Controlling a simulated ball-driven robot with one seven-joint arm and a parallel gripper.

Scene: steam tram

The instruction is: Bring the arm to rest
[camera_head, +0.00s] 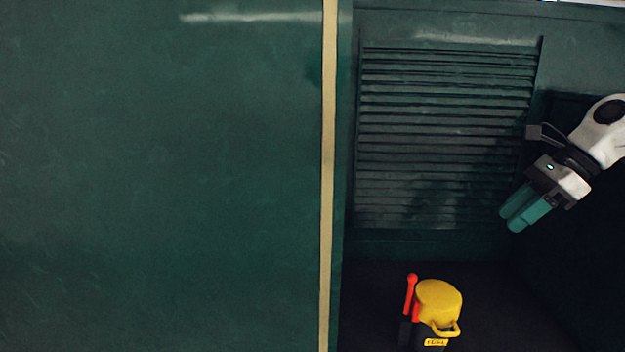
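My gripper (511,220) hangs at the right side of the camera_head view, at the end of my white and dark grey arm. Its two teal fingers point down and to the left. They lie close side by side with nothing seen between them, so it looks shut and empty. It is in front of the right end of a louvred panel, apart from other things as far as I can tell. Most of my arm is cut off by the right edge.
A green panel (160,180) with a tan edge strip (327,180) fills the left. A louvred green panel (440,130) stands at the back. A yellow-topped container (438,298) with a red handle (410,290) stands on the dark floor below my gripper.

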